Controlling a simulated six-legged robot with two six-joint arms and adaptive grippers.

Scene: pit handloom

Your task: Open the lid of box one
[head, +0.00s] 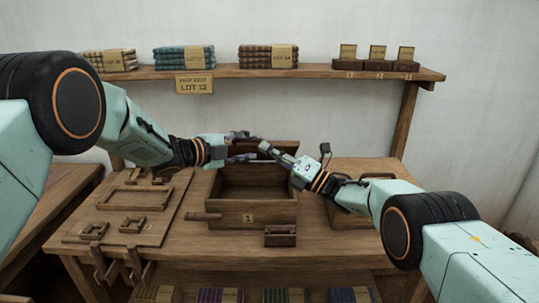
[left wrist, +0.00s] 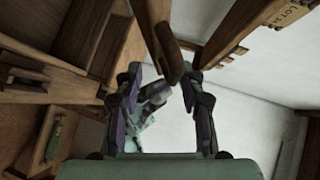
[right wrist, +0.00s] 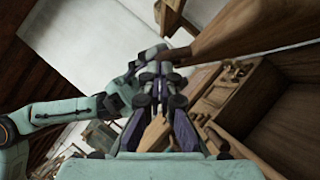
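Box one (head: 225,213), a dark wooden box with a "1" tag on its front, stands in the middle of the table. Its inside shows from above. Its lid (head: 285,147) is raised at the back of the box; the lid's edge also shows in the left wrist view (left wrist: 164,45). My left gripper (head: 248,146) is open at the raised lid, with the lid's edge between its spread fingers; contact is unclear. My right gripper (head: 266,148) is at the lid's right part.
A wooden board with frames (head: 150,190) lies left on the table. Another box (head: 345,218) stands at the right, partly behind my right arm. A shelf (head: 230,73) with cloth stacks and small wooden blocks runs along the wall above.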

